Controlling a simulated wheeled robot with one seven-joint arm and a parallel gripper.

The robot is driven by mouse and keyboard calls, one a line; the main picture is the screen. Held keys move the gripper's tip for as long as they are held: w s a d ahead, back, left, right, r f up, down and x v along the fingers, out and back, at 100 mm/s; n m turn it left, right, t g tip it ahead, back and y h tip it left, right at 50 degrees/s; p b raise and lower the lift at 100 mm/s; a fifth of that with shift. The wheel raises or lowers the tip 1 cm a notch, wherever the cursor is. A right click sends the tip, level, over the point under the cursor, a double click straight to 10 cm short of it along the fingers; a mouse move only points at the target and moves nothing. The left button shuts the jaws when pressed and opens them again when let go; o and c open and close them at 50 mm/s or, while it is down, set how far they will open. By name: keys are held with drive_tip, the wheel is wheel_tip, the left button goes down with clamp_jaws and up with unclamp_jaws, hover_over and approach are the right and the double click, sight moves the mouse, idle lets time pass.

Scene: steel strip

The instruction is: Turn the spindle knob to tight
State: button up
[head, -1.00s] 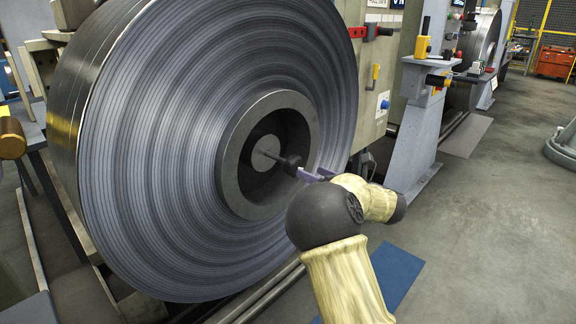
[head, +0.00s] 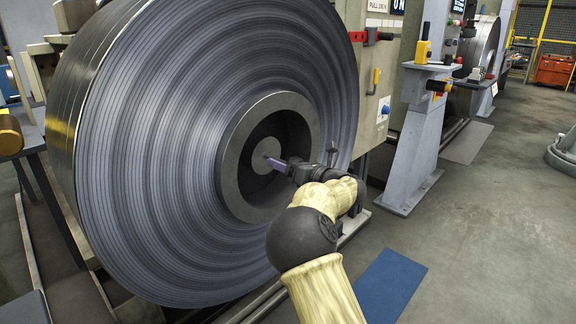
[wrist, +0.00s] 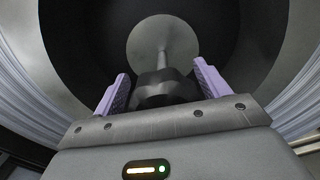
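The spindle knob (wrist: 165,90) is a dark, lobed handle on a thin grey shaft in front of a round grey hub face (wrist: 150,45), which also shows in the head view (head: 263,145). My gripper (wrist: 161,72) is open. Its two purple fingers stand on either side of the knob, with a visible gap at each side. In the head view, my gripper (head: 274,162) reaches into the dark bore of the coil from the right, and it hides most of the knob.
The big steel strip coil (head: 150,170) surrounds the hub, with a thick dark core ring (head: 232,175) close around my gripper. A grey post with a control box (head: 415,130) stands to the right. A blue mat (head: 390,285) lies on open floor.

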drive_tip(key=shift+d, duration=0.15)
drive_tip(key=c, duration=0.9)
drive_tip(key=shift+o, duration=0.2)
drive_tip(key=shift+m+p, duration=0.3)
